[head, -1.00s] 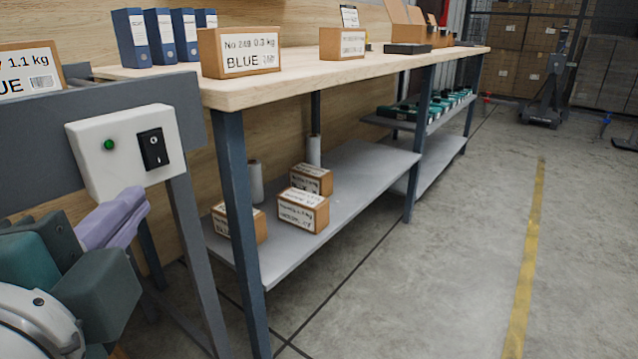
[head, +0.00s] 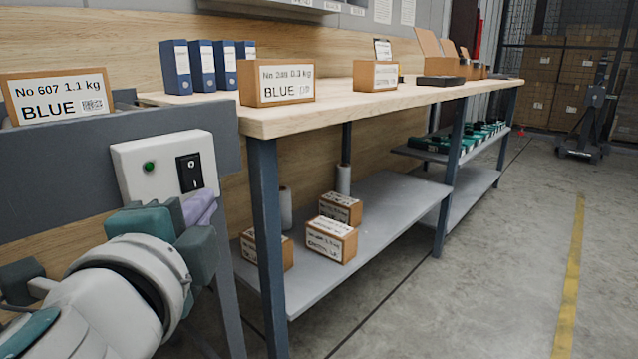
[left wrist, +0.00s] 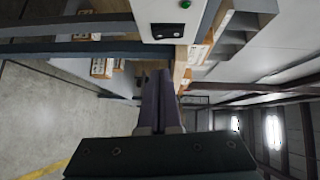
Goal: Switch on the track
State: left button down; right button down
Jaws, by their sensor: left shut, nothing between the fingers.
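A white switch box (head: 140,160) is fixed to the grey side rail of the track (head: 60,185) at the left in the head view. It has a green lamp (head: 149,167) and a black rocker switch (head: 190,172) with white marks. The box also shows at the top of the left wrist view (left wrist: 170,10), with the rocker (left wrist: 168,30) facing me. My left gripper (head: 203,207) is just below the rocker in the head view, with purple fingers. In the left wrist view its fingers (left wrist: 160,80) are together and empty, apart from the box. My right gripper is out of view.
A carton marked No 607 BLUE (head: 58,97) stands on the track. A wooden workbench (head: 290,120) with cartons and blue binders (head: 200,68) adjoins at the right. Its lower shelf (head: 385,215) holds cartons. The floor (head: 480,270) at the right is clear.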

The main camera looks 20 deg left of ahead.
aim_at(201, 185)
pick_arm(q)
jog(key=w+a, duration=0.2)
jog(key=a, duration=0.1)
jog(key=w+a, duration=0.1)
jog(key=shift+w+a+f, duration=0.35)
jog(key=shift+w+f, duration=0.05)
jog(key=shift+b, duration=0.3)
jog(key=shift+w+a+f+t+b, duration=0.1)
jog(key=shift+a+f+t+b, duration=0.2)
jog(key=shift+b, duration=0.6)
jog(key=shift+r+p, duration=0.2)
jog(key=shift+p, duration=0.1)
jog(key=shift+d, duration=0.1)
